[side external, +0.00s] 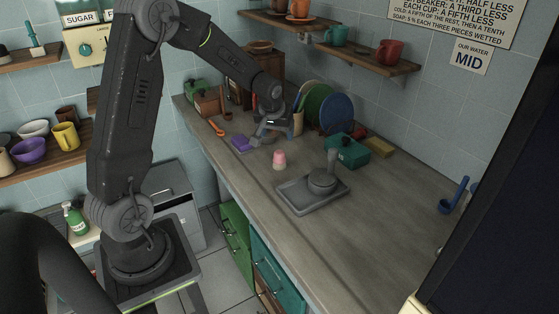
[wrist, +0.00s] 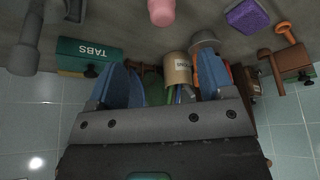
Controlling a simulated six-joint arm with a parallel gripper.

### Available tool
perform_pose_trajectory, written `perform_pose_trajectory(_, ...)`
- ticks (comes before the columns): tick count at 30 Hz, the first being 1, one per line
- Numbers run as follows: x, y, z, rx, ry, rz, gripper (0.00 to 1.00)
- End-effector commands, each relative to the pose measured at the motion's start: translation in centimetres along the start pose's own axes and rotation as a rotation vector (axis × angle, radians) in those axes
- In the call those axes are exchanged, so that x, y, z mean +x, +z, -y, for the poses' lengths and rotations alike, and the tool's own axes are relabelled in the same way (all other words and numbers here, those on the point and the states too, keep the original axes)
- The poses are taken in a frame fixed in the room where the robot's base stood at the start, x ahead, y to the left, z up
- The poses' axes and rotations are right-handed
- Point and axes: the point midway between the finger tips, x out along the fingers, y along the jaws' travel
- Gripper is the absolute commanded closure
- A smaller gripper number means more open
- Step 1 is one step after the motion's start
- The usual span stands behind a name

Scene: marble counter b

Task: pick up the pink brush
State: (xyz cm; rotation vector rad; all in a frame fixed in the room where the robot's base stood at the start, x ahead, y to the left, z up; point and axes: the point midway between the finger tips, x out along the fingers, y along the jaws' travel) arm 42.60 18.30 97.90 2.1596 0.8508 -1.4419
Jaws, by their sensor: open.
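A small pink piece (side external: 279,159) with a paler lower part stands upright on the counter, apart from my gripper. It is the only pink thing I make out, and I take it as the brush; bristles are too small to tell. In the wrist view its pink end (wrist: 161,12) is cut by the top edge, beyond the fingertips. My gripper (side external: 272,132) hangs over the back part of the counter, behind the pink piece. Its two blue fingers (wrist: 162,78) are apart and nothing is held between them. A tan crock with utensils (wrist: 178,69) shows beyond the gap.
A grey tray with a round weight and post (side external: 312,196) lies in front, right of the pink piece. A purple sponge-like block (side external: 243,144) is to its left. A teal TABS box (side external: 347,152) and plates (side external: 336,113) stand behind.

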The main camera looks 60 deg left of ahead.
Motion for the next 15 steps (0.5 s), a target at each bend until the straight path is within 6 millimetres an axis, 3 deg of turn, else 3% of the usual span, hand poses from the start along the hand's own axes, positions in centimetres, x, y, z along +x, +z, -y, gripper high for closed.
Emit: perform_pose_trajectory(15,8.2,-0.1,0.2,-0.006,-0.003,0.003,0.25)
